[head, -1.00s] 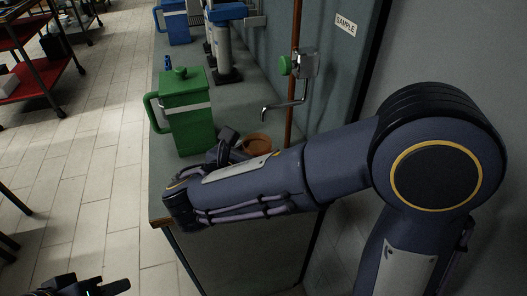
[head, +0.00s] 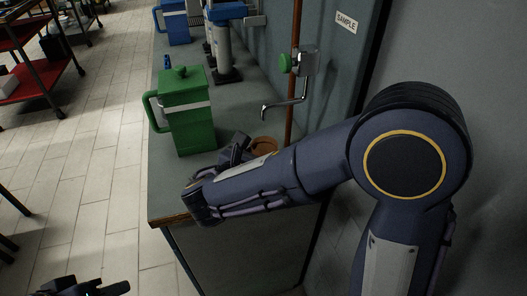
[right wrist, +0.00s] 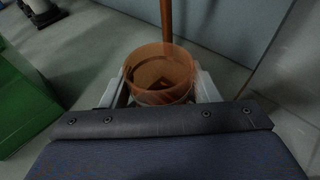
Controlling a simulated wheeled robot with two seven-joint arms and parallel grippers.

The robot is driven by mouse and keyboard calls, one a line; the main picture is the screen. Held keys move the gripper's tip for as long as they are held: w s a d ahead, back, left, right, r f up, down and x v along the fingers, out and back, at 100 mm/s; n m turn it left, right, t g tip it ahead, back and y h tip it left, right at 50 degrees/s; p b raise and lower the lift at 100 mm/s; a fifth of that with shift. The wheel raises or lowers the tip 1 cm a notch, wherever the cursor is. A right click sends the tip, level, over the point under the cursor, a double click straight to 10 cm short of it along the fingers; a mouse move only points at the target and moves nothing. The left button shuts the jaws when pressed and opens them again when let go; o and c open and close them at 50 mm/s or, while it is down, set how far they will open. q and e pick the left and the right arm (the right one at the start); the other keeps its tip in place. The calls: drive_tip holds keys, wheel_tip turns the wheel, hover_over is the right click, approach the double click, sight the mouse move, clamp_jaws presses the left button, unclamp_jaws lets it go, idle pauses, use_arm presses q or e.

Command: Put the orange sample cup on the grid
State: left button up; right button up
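The orange sample cup (right wrist: 160,72) is a round, see-through cup. In the right wrist view it sits between the two pale fingers of my right gripper (right wrist: 162,90), one at each side and close against its wall. In the head view the cup (head: 264,143) shows behind my right forearm, which hides its lower part, and my right gripper (head: 240,148) is at its left. Whether the cup's base touches the counter is hidden. My left gripper (head: 92,287) is low at the bottom left, away from the counter, and its fingers are unclear. I cannot make out the grid.
A green lidded jug (head: 183,112) stands on the grey counter (head: 230,108) left of the cup. A tap (head: 300,65) with a green knob and a copper pipe are above and behind it. A SAMPLE label (head: 346,22) is on the wall. Blue equipment stands farther back.

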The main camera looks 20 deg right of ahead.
drive_tip(key=o, duration=0.4)
drive_tip(key=shift+r, duration=0.3)
drive_tip(key=v, duration=1.2)
drive_tip(key=shift+p, duration=0.4)
drive_tip(key=shift+f, duration=0.1)
